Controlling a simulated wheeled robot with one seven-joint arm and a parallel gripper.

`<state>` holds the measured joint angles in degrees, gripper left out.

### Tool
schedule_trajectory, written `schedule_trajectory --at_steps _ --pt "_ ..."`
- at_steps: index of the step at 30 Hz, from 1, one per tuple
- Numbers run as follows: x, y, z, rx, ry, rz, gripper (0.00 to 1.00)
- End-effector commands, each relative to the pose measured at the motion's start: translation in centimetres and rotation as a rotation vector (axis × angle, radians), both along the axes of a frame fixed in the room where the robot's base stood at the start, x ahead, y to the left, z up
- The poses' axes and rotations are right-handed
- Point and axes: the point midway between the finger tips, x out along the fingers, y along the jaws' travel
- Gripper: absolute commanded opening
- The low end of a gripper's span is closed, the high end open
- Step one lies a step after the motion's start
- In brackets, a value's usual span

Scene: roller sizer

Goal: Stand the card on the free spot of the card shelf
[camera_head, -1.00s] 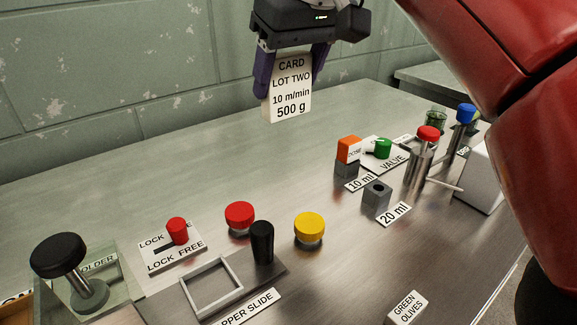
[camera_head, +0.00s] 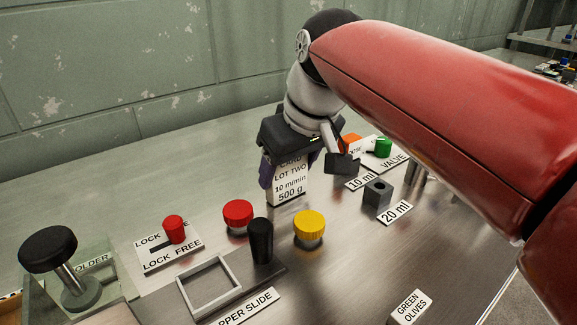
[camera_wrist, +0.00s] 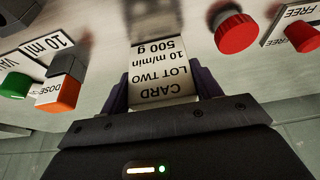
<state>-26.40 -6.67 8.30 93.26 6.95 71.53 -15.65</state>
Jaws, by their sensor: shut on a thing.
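The white card (camera_head: 290,186), printed "CARD LOT TWO 10 m/min 500 g", is held upright in my gripper (camera_head: 288,172). The purple fingers are shut on its two side edges. The card hangs low over the metal bench, behind the yellow and red knobs; I cannot tell whether its lower edge touches the bench. In the wrist view the card (camera_wrist: 163,72) shows upside down between the fingers (camera_wrist: 163,88). I do not make out the card shelf in these frames.
A red knob (camera_head: 238,214), a yellow knob (camera_head: 309,228) and a black post (camera_head: 261,241) stand in front of the card. A grey block (camera_head: 377,194) by the "20 ml" label and the orange dose block (camera_head: 351,143) are to the right.

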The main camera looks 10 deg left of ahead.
Motion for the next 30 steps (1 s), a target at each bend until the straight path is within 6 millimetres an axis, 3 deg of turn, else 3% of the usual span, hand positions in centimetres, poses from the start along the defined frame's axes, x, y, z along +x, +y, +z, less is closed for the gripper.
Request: schedule_trajectory --at_steps 9,10,15,23,30 --pt "0.0 0.0 -0.3 0.0 0.0 0.0 0.4" --pt "0.0 0.0 -0.3 0.0 0.0 0.001 0.65" --pt "0.0 0.0 -0.2 0.0 0.0 0.001 0.85" --pt "0.0 0.0 -0.1 0.0 0.0 0.001 0.85" --pt "-0.5 -0.7 2.5 0.002 -0.003 0.0 0.85"
